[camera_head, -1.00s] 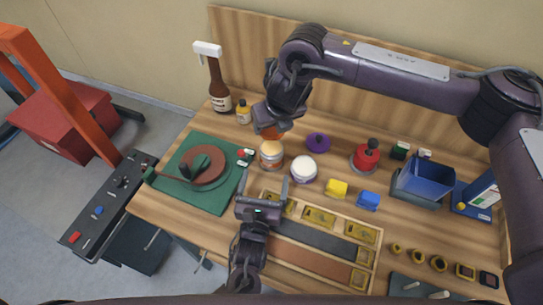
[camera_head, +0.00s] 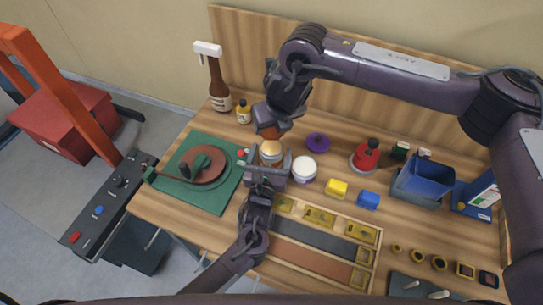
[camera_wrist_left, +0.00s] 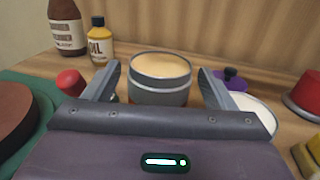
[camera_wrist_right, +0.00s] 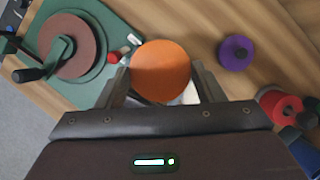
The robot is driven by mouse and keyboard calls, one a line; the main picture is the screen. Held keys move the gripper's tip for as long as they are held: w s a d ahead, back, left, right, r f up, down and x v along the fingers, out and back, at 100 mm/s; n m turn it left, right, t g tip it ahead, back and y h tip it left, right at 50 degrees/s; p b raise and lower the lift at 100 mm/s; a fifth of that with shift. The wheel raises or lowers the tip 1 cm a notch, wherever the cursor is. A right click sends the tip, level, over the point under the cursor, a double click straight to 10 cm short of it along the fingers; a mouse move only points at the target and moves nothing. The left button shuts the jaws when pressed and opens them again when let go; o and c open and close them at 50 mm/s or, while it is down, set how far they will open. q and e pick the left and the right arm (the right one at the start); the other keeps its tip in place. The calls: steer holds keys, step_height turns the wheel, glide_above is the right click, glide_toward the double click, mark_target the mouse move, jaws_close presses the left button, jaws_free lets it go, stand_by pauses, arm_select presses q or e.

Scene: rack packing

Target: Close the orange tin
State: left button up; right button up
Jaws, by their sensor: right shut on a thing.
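The open orange tin (camera_head: 271,152) stands upright on the bench, its pale contents showing inside a metal rim. It also shows in the left wrist view (camera_wrist_left: 160,92). My left gripper (camera_head: 269,158) is open at the tin, one finger on each side, with gaps visible in the left wrist view. My right gripper (camera_wrist_right: 162,85) is shut on the round orange lid (camera_wrist_right: 161,69). In the head view the lid (camera_head: 269,132) is just above and behind the tin, apart from its rim and partly hidden by my right gripper.
A white-topped tin (camera_head: 304,169) stands close to the right, with a purple lid (camera_head: 318,142) behind it. A yellow bottle (camera_head: 243,112) and brown bottle (camera_head: 219,97) stand at back left. A green mat (camera_head: 212,202) lies left; a sectioned wooden rack (camera_head: 318,231) lies in front.

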arm_select(q)
steer(key=c, duration=1.2)
arm_select(e)
steer(key=shift+f, duration=0.1)
glide_above(272, 147)
steer(key=shift+s+d+f, duration=0.1)
steer(key=shift+s+f, duration=0.1)
steer(key=shift+f, duration=1)
steer(key=shift+s+f, duration=0.15)
steer(key=shift+f, duration=1)
steer(key=shift+f, duration=0.9)
steer(key=shift+f, duration=0.55)
arm_select(q)
steer(key=shift+s+d, duration=0.1)
steer(key=shift+d, duration=0.05)
arm_select(e)
steer(key=shift+s+d+f, duration=0.1)
steer(key=shift+d+f, duration=0.05)
steer(key=shift+f, duration=0.25)
steer(key=shift+r, duration=0.55)
steer(key=shift+r, duration=0.2)
